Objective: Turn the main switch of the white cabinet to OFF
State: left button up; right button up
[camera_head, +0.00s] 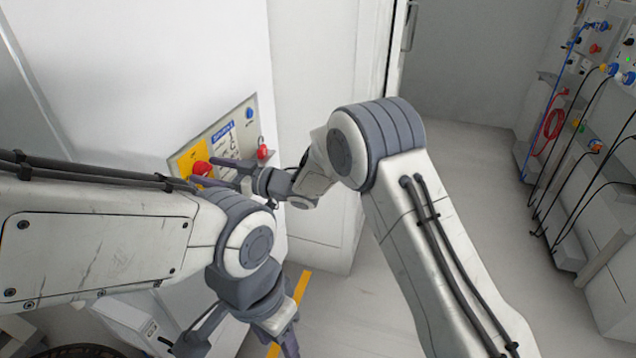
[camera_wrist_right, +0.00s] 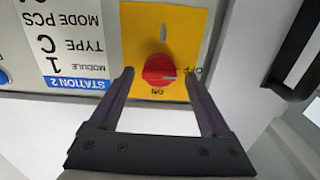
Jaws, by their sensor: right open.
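The white cabinet (camera_head: 215,60) stands at the left in the head view, with a label panel on its face. Its main switch is a red round knob (camera_wrist_right: 160,70) on a yellow plate (camera_wrist_right: 185,20), with ON printed below it and OFF at its right in the wrist view. I cannot tell clearly which mark the knob points at. The knob also shows in the head view (camera_head: 201,168). My right gripper (camera_wrist_right: 159,75) is open, its fingertips on either side of the knob, with gaps visible. My left gripper (camera_head: 235,347) hangs low, partly cut off by the frame.
A red part (camera_head: 263,152) and a blue knob (camera_head: 249,113) sit on the same panel, right of the yellow plate. A dark handle (camera_wrist_right: 298,60) shows at the right of the wrist view. Equipment with hanging cables (camera_head: 590,130) stands far right. The grey floor (camera_head: 470,200) between is clear.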

jog(key=s+d+r+m+t+h+p, duration=0.2)
jog(key=d+r+h+p, duration=0.15)
jog(key=d, duration=0.35)
jog(key=s+d+r+m+t+h+p, duration=0.1)
jog(key=s+d+r+m+h+p, duration=0.15)
jog(key=d+h, duration=0.35)
jog(key=s+d+r+g+h+p, duration=0.1)
jog(key=s+d+p, duration=0.1)
jog(key=s, duration=0.4)
jog(key=s+d+r+m+g+h+p, duration=0.1)
jog(key=s+d+g+h+p, duration=0.1)
jog(key=s+d, duration=0.3)
jog(key=s+d+r+m+g+h+p, duration=0.1)
jog(key=s+d+g+h+p, duration=0.1)
jog(key=s, duration=0.6)
jog(key=shift+s+d+r+p, duration=0.35)
jog(key=shift+s+d+p, duration=0.05)
jog(key=shift+d, duration=0.3)
jog(key=shift+h, duration=0.25)
